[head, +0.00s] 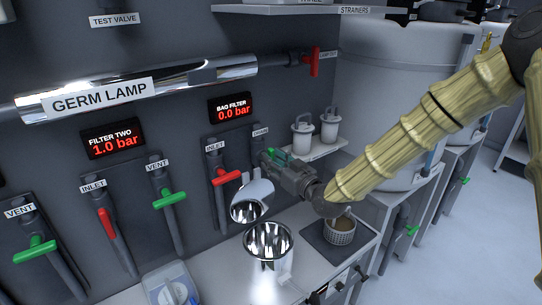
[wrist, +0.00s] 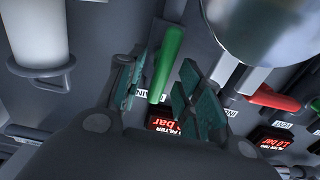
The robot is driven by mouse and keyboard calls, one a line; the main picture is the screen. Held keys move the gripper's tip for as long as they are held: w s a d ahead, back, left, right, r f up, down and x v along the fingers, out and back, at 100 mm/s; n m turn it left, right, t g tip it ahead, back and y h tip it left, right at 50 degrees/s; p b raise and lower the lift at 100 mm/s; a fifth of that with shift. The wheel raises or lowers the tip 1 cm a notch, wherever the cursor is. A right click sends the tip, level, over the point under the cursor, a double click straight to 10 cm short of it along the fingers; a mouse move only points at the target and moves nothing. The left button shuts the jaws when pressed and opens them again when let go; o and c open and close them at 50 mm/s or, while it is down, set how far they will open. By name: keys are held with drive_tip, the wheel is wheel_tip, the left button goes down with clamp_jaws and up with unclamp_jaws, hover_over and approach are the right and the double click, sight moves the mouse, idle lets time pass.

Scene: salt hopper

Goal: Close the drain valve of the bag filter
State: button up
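The bag filter's drain valve has a green handle (wrist: 168,60), seen in the wrist view. The handle lies between my gripper's (wrist: 160,92) two teal fingers, with gaps visible beside it, so the gripper looks open and not clamped on it. In the head view my gripper (head: 275,160) is at the wall just below the DRAIN label (head: 260,131), and it largely hides the drain handle. The bag filter display (head: 232,107) reads 0.0 bar. The bag filter's inlet valve has a red handle (head: 227,179), turned crosswise to its pipe.
A shiny tilted lid (head: 252,200) hangs close to my gripper, above an open steel housing (head: 268,240). A perforated basket (head: 340,232) stands on a dark mat at the right. White canisters (head: 302,138) stand on a small shelf. Filter two's valves are to the left.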

drive_tip(key=shift+x, duration=0.9)
clamp_jaws()
